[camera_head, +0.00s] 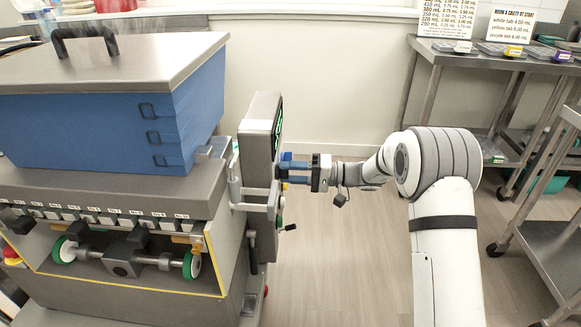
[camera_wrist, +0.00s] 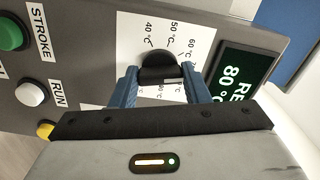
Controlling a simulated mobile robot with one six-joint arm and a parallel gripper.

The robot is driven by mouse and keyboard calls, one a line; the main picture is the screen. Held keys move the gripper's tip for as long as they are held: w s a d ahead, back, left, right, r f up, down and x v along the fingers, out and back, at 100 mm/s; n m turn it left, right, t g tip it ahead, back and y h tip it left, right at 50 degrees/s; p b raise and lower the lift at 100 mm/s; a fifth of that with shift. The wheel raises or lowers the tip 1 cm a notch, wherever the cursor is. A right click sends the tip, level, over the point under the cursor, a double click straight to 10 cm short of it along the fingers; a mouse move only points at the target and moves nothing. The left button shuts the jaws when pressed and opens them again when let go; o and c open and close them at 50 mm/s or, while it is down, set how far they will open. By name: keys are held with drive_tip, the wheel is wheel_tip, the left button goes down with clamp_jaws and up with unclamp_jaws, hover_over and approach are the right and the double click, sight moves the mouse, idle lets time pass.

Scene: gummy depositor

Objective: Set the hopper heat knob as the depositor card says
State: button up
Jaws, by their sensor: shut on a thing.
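The hopper heat knob (camera_wrist: 158,66) is black and round and sits on a white dial plate (camera_wrist: 122,48) on the grey control panel. Labels 40, 50 and 60 °C show above it in the wrist view; those below are partly hidden. My gripper (camera_wrist: 160,76) has its blue fingers on both sides of the knob, shut on it. Which mark the knob points to I cannot tell. A dark display (camera_wrist: 240,68) beside the dial shows "80 °C" in green, partly cut off. In the head view my gripper (camera_head: 283,172) reaches the panel's side from the right.
A green STROKE button (camera_wrist: 8,34), a white RUN button (camera_wrist: 30,93) and a yellow button (camera_wrist: 45,130) lie left of the dial. The blue hopper (camera_head: 90,125) stands behind the panel. Printed sheets (camera_head: 449,18) stand on a steel table (camera_head: 470,58).

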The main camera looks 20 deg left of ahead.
drive_tip(key=shift+m+p, duration=6.8)
drive_tip(key=shift+m, duration=2.5)
drive_tip(key=o, duration=1)
